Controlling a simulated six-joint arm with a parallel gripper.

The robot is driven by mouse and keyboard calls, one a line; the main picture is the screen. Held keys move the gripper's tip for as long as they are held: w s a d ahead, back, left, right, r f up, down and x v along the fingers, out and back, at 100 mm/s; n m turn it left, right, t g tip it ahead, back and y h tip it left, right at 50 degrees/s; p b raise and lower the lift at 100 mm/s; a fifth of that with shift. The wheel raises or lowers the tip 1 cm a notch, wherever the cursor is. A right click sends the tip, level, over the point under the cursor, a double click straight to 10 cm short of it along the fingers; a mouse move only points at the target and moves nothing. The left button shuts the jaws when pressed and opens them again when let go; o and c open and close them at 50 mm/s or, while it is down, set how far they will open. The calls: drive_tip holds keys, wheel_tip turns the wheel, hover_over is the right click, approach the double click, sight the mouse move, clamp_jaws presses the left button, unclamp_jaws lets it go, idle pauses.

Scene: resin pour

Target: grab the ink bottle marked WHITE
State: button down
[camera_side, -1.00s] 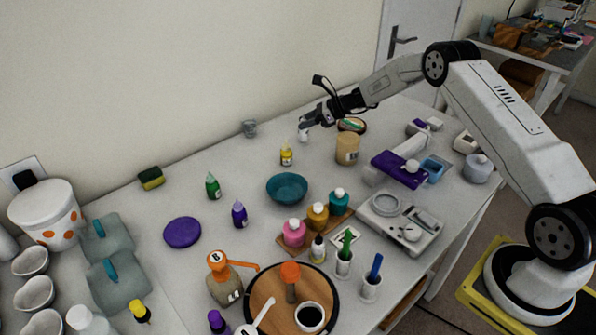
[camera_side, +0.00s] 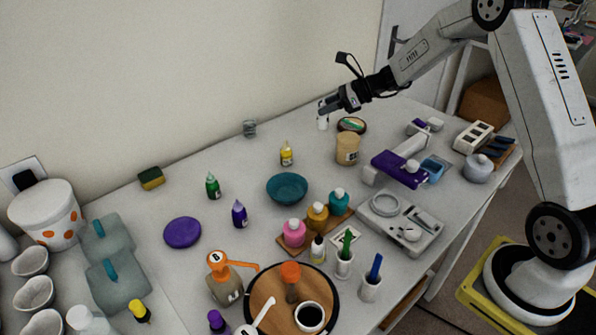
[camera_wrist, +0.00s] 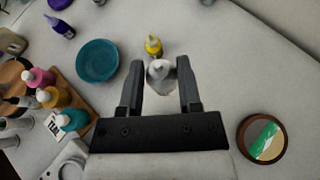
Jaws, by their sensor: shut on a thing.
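A small white ink bottle (camera_side: 323,122) hangs below my gripper (camera_side: 326,108) in the side view. In the wrist view the bottle (camera_wrist: 160,75) sits between the two fingers of my gripper (camera_wrist: 160,72), which are shut on it. The bottle appears raised above the back part of the table. Its label cannot be read in either view. A yellow bottle (camera_side: 286,154) stands on the table to the left of my gripper; it also shows just beyond the held bottle in the wrist view (camera_wrist: 153,46).
A teal bowl (camera_side: 287,188), a green bottle (camera_side: 212,186) and a purple bottle (camera_side: 239,214) stand further left. The table between yellow bottle and sponge (camera_side: 151,178) is mostly clear.

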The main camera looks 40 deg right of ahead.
drive_tip(key=shift+s+a+r, duration=0.15)
drive_tip(key=shift+s+r, duration=0.2)
drive_tip(key=shift+s, duration=0.45)
drive_tip(key=shift+s+a+r, duration=0.1)
drive_tip(key=shift+s+r, duration=0.3)
drive_tip(key=shift+s, duration=0.35)
drive_tip(key=shift+s+a+r, duration=0.15)
drive_tip(key=shift+s+r, duration=0.2)
drive_tip(key=shift+s, duration=0.45)
